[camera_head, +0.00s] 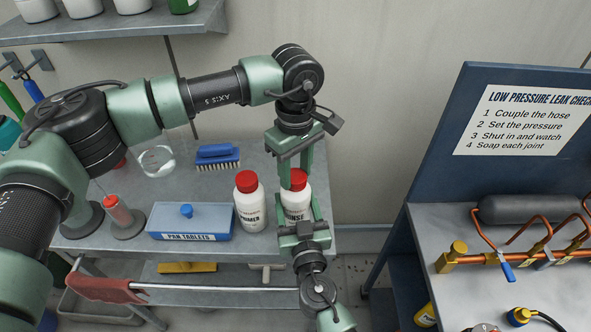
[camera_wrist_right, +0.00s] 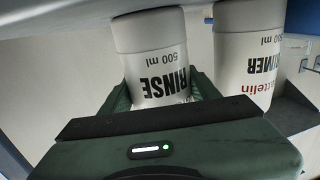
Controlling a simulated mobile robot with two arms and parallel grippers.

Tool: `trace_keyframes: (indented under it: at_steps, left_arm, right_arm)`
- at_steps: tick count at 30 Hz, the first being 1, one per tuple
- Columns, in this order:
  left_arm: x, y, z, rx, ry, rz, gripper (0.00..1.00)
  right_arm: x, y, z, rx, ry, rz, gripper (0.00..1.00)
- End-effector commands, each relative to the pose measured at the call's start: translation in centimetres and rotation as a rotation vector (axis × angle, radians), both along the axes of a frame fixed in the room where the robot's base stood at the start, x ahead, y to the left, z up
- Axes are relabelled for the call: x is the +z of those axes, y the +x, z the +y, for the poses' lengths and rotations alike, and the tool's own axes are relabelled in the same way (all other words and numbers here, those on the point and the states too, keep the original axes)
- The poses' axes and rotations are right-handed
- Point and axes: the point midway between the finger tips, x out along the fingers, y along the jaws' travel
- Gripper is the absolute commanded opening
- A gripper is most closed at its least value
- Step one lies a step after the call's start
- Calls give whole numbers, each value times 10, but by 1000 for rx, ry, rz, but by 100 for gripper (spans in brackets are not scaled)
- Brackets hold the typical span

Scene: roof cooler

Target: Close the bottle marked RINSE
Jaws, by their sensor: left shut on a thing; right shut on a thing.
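The white bottle marked RINSE (camera_head: 296,206) stands upright at the right end of the grey bench, a red cap (camera_head: 299,178) at its top. My left gripper (camera_head: 293,176) points down from above, its fingers shut on the red cap. My right gripper (camera_head: 303,222) comes from the front and is shut on the bottle's body. In the right wrist view the RINSE bottle (camera_wrist_right: 155,60) appears upside down between the fingers, its cap hidden. How tightly the cap sits on the neck cannot be told.
A similar bottle marked PRIMER (camera_head: 250,207), red-capped, stands close to the left of RINSE. Further left are a blue PAN TABLETS box (camera_head: 190,225), a blue brush (camera_head: 217,155) and a red-topped stand (camera_head: 120,215). A panel with copper pipes (camera_head: 480,256) stands right, across a gap.

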Motion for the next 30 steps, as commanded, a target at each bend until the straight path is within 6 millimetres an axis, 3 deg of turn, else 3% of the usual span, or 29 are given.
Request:
trace_keyframes:
  at_steps: [18, 21, 25, 26, 28, 30]
  left_arm:
    - [0, 1, 0, -1313, 1, -2, 4]
    - [0, 1, 0, -1463, 1, -3, 4]
    - [0, 1, 0, -1449, 1, -3, 4]
    - [0, 1, -1, -1448, 1, -3, 44]
    - [0, 1, 0, -1447, 0, -2, 63]
    - [0, 1, -1, -1447, 0, -2, 67]
  right_arm:
    - [-1, 0, 0, 0, 0, 2, 0]
    - [-1, 0, 0, 0, 0, 2, 0]
    - [-1, 0, 0, 0, 0, 2, 0]
    - [-1, 0, 0, 0, 0, 2, 0]
    - [-1, 0, 0, 0, 0, 2, 0]
    - [-1, 0, 0, 0, 0, 2, 0]
